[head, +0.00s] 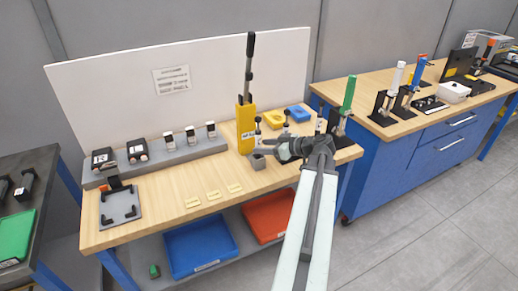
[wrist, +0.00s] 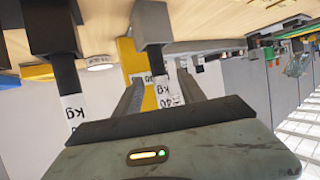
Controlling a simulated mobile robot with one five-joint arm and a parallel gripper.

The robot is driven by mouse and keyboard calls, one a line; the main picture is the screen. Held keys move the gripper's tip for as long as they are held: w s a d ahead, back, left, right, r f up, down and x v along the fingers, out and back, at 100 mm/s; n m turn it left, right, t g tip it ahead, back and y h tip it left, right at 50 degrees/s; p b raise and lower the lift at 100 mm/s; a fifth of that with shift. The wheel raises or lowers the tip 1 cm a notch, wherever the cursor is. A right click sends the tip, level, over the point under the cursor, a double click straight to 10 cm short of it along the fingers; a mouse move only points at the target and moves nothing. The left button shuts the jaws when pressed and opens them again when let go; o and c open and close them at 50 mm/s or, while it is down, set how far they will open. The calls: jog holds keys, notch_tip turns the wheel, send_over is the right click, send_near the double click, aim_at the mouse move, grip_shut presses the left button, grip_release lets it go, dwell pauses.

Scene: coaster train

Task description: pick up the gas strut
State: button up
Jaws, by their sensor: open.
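A gas strut with a black rod and a white "40 kg" label (wrist: 160,92) stands in a grey block in the wrist view, where the scene appears upside down. In the head view its grey block (head: 257,162) sits at the bench's front, with the strut's upper part (head: 257,124) above it. My gripper (head: 266,148) is open beside it. In the wrist view the strut shows between the open fingers (wrist: 157,80); I cannot tell whether they touch it. A second labelled strut (wrist: 72,102) stands in another block, outside the fingers; my gripper partly hides it in the head view.
A yellow holder (head: 246,132) with a tall dark tool stands just behind. Yellow and blue parts (head: 272,119) lie at the back right. Small yellow plates (head: 213,194) lie left of my gripper. Blue (head: 198,247) and red (head: 267,216) bins are below. A second bench (head: 385,85) stands right.

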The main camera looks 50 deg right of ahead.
aim_at(258, 125)
jog(key=x, duration=0.3)
jog(key=shift+w+f+b, duration=0.1)
jog(key=shift+f+b, duration=0.15)
jog(key=shift+b, duration=0.1)
grip_shut()
jog(key=shift+r, duration=0.15)
notch_tip(258, 125, up, 10)
jog(key=p, duration=1)
jog(key=shift+r, duration=0.1)
